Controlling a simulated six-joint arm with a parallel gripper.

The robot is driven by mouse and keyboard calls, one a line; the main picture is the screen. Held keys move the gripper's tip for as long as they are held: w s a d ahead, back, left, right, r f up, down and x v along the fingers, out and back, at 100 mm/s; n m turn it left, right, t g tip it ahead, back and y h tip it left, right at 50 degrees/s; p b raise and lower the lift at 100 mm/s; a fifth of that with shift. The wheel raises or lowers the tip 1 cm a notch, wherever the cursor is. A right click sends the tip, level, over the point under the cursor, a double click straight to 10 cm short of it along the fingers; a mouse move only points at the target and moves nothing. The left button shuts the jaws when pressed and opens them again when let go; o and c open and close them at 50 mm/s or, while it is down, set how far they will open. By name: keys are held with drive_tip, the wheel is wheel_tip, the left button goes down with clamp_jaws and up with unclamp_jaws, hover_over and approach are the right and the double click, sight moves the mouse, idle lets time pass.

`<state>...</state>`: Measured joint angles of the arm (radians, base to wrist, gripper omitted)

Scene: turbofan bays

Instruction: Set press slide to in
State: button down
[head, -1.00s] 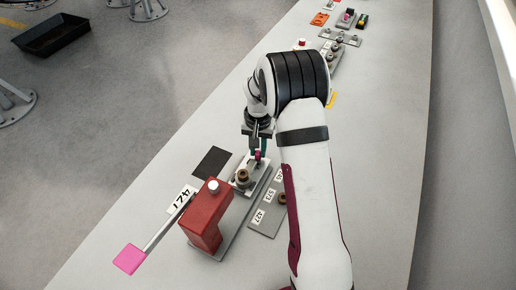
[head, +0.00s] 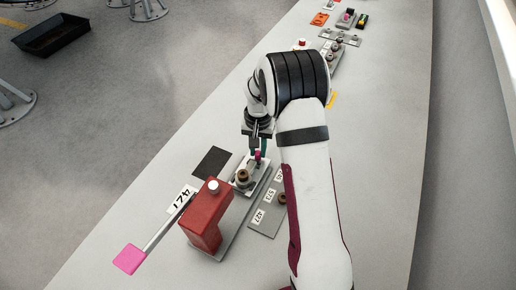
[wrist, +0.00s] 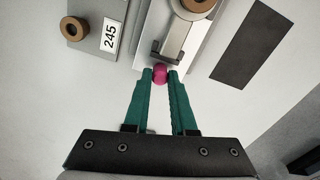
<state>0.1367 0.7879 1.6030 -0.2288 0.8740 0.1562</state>
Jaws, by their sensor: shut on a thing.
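The press (head: 207,218) is a red body with a lever ending in a pink pad, standing on a grey base at the lower left of the head view. Its slide (wrist: 172,37) is a light metal plate on a rail, carrying a brown ring (wrist: 197,5). A magenta knob (wrist: 160,74) sits at the slide's near end. My gripper (wrist: 160,76) has its green fingers shut on this knob in the wrist view. In the head view my gripper (head: 258,154) is at the slide's far end from the red body.
A grey plate with number labels and brown rings (head: 264,222) lies right of the press. A dark rectangle (head: 212,162) is on the bench to the left. More small fixtures (head: 340,37) stand at the bench's far end.

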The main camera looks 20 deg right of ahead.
sight(238, 189)
drive_tip(key=s+a, duration=0.8)
drive_tip(key=shift+s+a, duration=0.25)
drive_tip(key=shift+a, duration=0.05)
drive_tip(key=c, duration=0.7)
unclamp_jaws()
drive_tip(key=shift+c, duration=0.2)
wheel_tip(238, 189, up, 16)
drive_tip(key=shift+f, duration=0.1)
